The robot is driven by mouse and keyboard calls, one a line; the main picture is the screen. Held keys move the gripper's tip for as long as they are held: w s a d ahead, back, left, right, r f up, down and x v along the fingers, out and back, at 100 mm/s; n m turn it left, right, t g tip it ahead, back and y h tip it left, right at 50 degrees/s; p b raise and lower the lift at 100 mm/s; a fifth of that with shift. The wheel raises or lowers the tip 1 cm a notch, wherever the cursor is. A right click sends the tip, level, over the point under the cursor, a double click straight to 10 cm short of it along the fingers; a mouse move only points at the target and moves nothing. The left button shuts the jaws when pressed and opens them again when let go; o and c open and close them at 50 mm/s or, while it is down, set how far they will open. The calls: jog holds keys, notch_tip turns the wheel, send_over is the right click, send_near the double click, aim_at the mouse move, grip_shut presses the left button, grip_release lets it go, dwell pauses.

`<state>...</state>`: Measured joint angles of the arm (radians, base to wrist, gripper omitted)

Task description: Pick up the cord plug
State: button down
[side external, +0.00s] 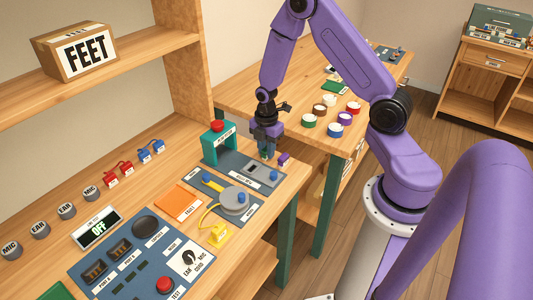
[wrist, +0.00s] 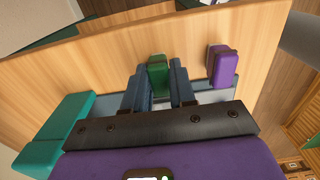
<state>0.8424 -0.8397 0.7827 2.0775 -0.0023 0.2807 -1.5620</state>
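My gripper (side external: 265,153) points down over the far end of the bench, beside the teal arch stand. In the wrist view its two blue-grey fingers (wrist: 160,85) stand on either side of a small green block (wrist: 157,72); I cannot tell whether they grip it. A purple block (wrist: 222,66) sits just right of the fingers, and it also shows in the side view (side external: 284,159). A yellow block (side external: 219,235) with a yellow cord, which looks like a cord plug, lies nearer the front, well apart from my gripper. The cord runs to a grey round device (side external: 234,201).
The teal arch stand (side external: 219,143) with a red top is close left of my gripper. An orange pad (side external: 178,202), a blue control panel (side external: 135,262) and small red and blue pieces lie on the bench. Several coloured rolls (side external: 325,118) stand on the table behind.

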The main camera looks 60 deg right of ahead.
jog(key=shift+r, duration=0.15)
jog(key=shift+r, duration=0.6)
jog(key=s+a+r, duration=0.3)
jog(key=s+r, duration=0.9)
jog(key=s, duration=0.2)
send_near(252, 168)
jog(key=shift+s+f, duration=0.6)
jog(key=shift+s, duration=0.05)
jog(key=shift+w+f, duration=0.45)
jog(key=shift+f, duration=0.15)
jog(key=shift+w+f, duration=0.15)
jog(key=shift+f, duration=1.5)
